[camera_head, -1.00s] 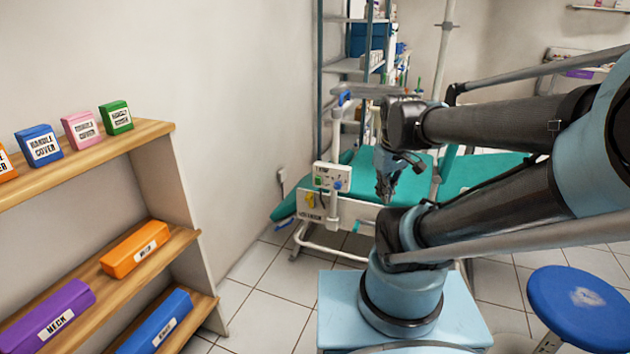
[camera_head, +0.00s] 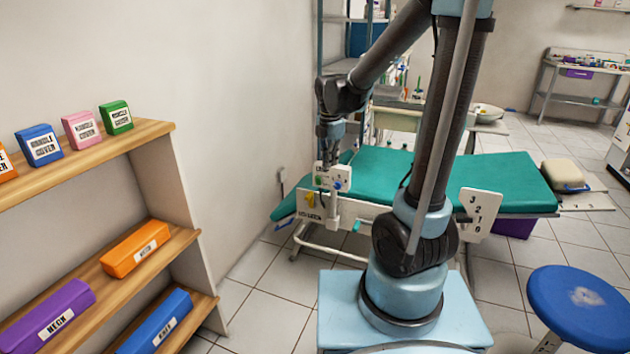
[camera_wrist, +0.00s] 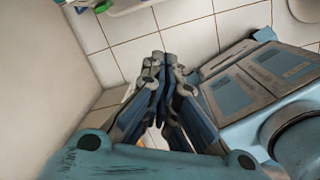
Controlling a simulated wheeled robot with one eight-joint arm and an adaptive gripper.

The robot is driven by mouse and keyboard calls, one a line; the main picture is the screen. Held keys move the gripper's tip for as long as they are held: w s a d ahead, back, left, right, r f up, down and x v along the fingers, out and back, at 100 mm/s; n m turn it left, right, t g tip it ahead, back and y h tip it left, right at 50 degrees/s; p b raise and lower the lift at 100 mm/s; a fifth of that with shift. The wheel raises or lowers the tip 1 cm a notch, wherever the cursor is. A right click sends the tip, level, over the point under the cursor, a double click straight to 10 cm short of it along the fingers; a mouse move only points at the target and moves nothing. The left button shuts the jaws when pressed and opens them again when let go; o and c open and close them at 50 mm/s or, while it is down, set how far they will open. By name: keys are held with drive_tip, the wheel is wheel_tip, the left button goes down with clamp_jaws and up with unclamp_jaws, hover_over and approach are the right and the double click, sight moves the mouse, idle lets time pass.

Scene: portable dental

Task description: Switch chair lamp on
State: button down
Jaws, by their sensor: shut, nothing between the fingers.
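A small white control box (camera_head: 345,174) with a green button (camera_head: 319,181) and a blue knob (camera_head: 338,185) stands on a post at the left end of the teal chair (camera_head: 400,172). My gripper (camera_head: 327,160) points down just above or in front of the box and hides part of its top; whether it touches cannot be told. In the wrist view my gripper (camera_wrist: 165,62) has its fingers together with nothing between them. A white edge with a green spot (camera_wrist: 103,6) shows at the top left there, apart from the fingertips. I cannot make out a lamp head.
A wooden shelf (camera_head: 150,128) with labelled boxes stands at the left. A yellow item (camera_head: 310,200) is on the white panel below the control box. A blue stool (camera_head: 582,306) stands at the front right. Tiled floor (camera_head: 255,262) is clear between shelf and chair.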

sight(318, 181)
drive_tip(key=w+a+f+n, duration=0.4)
drive_tip(key=a+n, duration=0.2)
drive_tip(key=a, duration=0.1)
drive_tip(key=shift+w, duration=0.2)
drive_tip(key=shift+w+d+f, duration=0.25)
drive_tip(key=shift+w+f, duration=0.45)
drive_tip(key=shift+f, duration=0.7)
drive_tip(key=shift+w+d+f, duration=0.3)
drive_tip(key=shift+w+f, duration=0.4)
drive_tip(key=shift+f, duration=0.65)
drive_tip(key=shift+w+d+f, duration=0.25)
drive_tip(key=shift+w+f, duration=0.45)
drive_tip(key=shift+f, duration=0.7)
drive_tip(key=shift+w+a+r, duration=0.1)
drive_tip(key=shift+a, duration=0.05)
